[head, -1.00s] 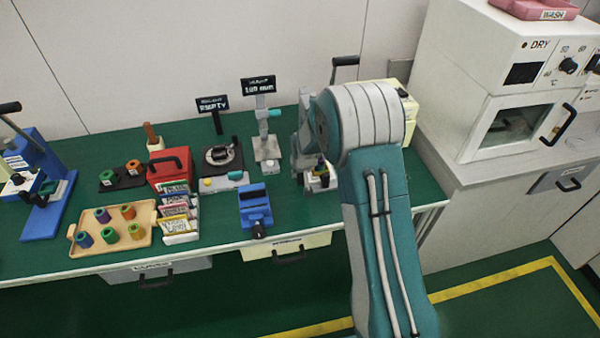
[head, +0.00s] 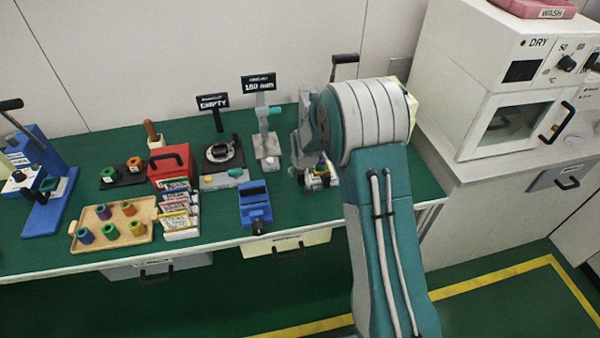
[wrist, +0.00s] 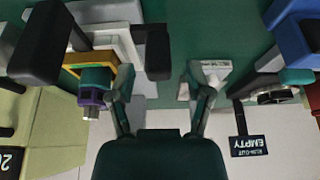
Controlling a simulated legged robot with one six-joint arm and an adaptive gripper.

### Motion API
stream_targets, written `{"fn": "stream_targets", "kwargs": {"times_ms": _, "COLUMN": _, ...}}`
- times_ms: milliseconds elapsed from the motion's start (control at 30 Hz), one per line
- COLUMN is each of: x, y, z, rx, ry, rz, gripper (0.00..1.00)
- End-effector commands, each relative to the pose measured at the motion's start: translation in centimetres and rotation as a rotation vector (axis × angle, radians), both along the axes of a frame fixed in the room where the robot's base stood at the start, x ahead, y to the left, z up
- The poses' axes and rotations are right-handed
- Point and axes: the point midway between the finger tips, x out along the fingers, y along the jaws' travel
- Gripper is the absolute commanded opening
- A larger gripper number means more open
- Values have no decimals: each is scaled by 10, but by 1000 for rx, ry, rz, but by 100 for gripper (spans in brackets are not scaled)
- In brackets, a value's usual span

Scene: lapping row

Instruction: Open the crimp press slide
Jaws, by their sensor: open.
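A small device with a white base, a yellow bracket and a teal-and-purple part (wrist: 92,84) is at the left in the wrist view. It also shows beside my forearm in the head view (head: 319,168), partly hidden by my arm. No label on it is readable, so I cannot tell if it is the crimp press. My gripper (wrist: 160,75) is open, with nothing between its fingers. Its left finger appears close to the teal-and-purple part; contact cannot be told. A blue press with a black lever (head: 42,190) stands at the far left of the bench.
A grey stand (head: 266,148), a blue vise (head: 255,205), a red box (head: 168,168) and a tray of coloured spools (head: 107,242) occupy the green bench. The EMPTY sign (wrist: 250,146) also shows in the wrist view. A dryer (head: 500,90) stands at the right.

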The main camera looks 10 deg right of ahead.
Motion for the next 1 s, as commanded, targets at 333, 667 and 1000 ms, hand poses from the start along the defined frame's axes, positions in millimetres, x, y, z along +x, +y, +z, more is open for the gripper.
{"fn": "stream_targets", "kwargs": {"times_ms": 333, "x": -24, "y": 1, "z": 62, "rx": 0, "ry": -3, "rz": 1, "gripper": 66}}
{"fn": "stream_targets", "kwargs": {"times_ms": 667, "x": -40, "y": 1, "z": 98, "rx": 0, "ry": 2, "rz": 1, "gripper": 66}}
{"fn": "stream_targets", "kwargs": {"times_ms": 1000, "x": -41, "y": 1, "z": 100, "rx": 0, "ry": 2, "rz": 1, "gripper": 66}}
